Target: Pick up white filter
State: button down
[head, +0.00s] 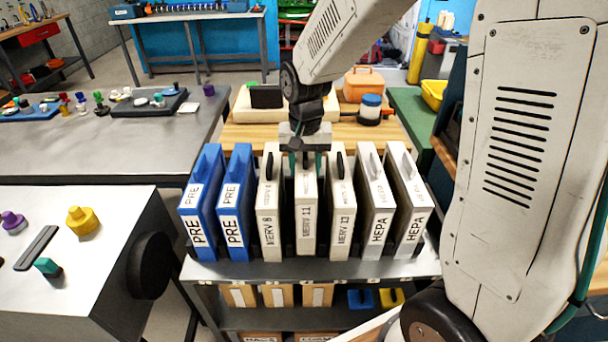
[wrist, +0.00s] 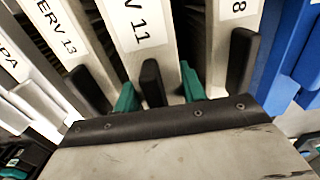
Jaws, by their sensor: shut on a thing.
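Several filters stand upright in a row in the head view. My gripper (head: 305,152) points down at the middle off-white filter marked MERV 11 (head: 306,215). The MERV 11 label (wrist: 138,22) shows there. The MERV 8 filter (head: 269,215) is to its left and the MERV 13 filter (head: 341,215) to its right. Two whiter HEPA filters (head: 377,215) (head: 410,215) stand at the right end. The gripper partly hides the held filter's top.
Two blue PRE filters (head: 202,215) (head: 236,215) stand at the row's left end. The filters stand close together on a grey shelf unit (head: 215,270). A wooden table (head: 250,135) with a blue-lidded jar (head: 370,108) is behind.

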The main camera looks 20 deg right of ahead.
notch_tip(320, 180, up, 33)
dwell(0.6)
jog(key=shift+a, duration=0.1)
